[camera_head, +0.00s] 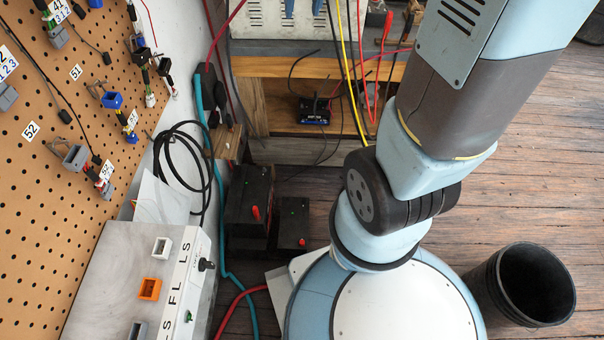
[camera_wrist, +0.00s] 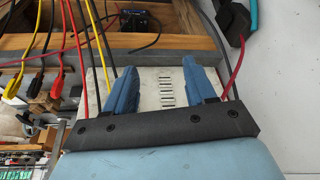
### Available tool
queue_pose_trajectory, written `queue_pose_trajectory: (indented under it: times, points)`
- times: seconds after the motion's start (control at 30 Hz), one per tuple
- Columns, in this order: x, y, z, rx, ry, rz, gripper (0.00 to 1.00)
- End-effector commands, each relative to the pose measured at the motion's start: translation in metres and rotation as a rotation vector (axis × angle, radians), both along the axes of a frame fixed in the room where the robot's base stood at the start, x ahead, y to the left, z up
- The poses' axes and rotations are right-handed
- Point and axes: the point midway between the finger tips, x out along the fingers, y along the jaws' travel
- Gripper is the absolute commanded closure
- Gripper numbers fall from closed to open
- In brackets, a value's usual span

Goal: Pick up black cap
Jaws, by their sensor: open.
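I cannot pick out a black cap for certain in either view. In the wrist view my gripper (camera_wrist: 163,72) has its two blue fingers well apart, with nothing between them. The fingers are over a light panel (camera_wrist: 165,110) with a column of dark slots. In the head view the fingertips of my gripper (camera_head: 303,8) just show at the top edge, in front of the pale slotted box (camera_head: 262,18); the rest of the gripper is out of the frame.
Red, yellow and black leads (camera_wrist: 65,45) hang left of my gripper. A wooden shelf (camera_head: 375,68) holds a small black device (camera_head: 314,111). A pegboard (camera_head: 30,180) with connectors is at left. A grey switch box (camera_head: 110,285) and a black bin (camera_head: 535,285) stand lower down.

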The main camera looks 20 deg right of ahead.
Motion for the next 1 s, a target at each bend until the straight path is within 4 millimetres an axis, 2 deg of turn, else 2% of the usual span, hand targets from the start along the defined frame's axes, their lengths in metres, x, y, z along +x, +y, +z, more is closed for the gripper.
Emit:
queue_pose_trajectory:
  times: [0.03,0.2,0.5,0.7,1.0]
  points:
    - [0.009,0.000,-0.012,0.002,0.014,-0.004,0.45]
    - [0.039,-0.001,-0.048,0.009,0.038,-0.024,0.45]
    - [0.083,-0.001,-0.122,0.019,0.081,-0.059,0.45]
    - [0.104,-0.002,-0.178,0.025,0.110,-0.081,0.45]
    - [0.124,-0.003,-0.270,0.033,0.153,-0.116,0.45]
